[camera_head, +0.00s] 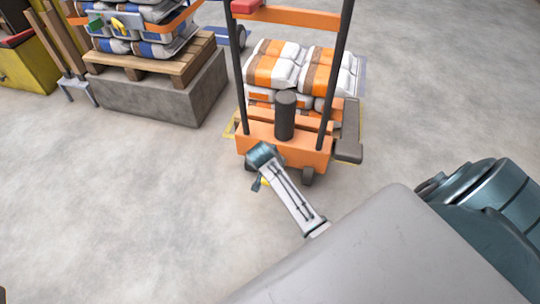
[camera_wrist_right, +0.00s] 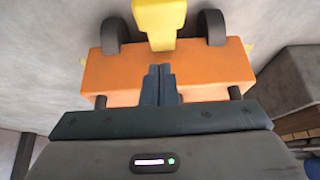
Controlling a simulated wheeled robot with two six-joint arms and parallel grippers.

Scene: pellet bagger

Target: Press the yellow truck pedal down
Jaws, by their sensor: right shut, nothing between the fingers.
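The yellow truck pedal (camera_wrist_right: 157,24) shows at the top of the right wrist view, on the orange truck body (camera_wrist_right: 205,75) between two dark wheels. In the head view only a small yellow patch of the pedal (camera_head: 265,182) shows, low on the front of the orange pallet truck (camera_head: 300,150); my right arm hides the rest. My right gripper (camera_wrist_right: 160,84) is shut and empty. Its fingertips overlap the orange body just below the pedal in the right wrist view; I cannot tell whether they touch anything. My left gripper is not in view.
The truck carries a stack of orange and white bags (camera_head: 290,68) and has two dark upright posts. A concrete block (camera_head: 160,96) with a wooden pallet and blue and white bags stands at left. A yellow bin (camera_head: 28,68) is at far left. The left floor is clear.

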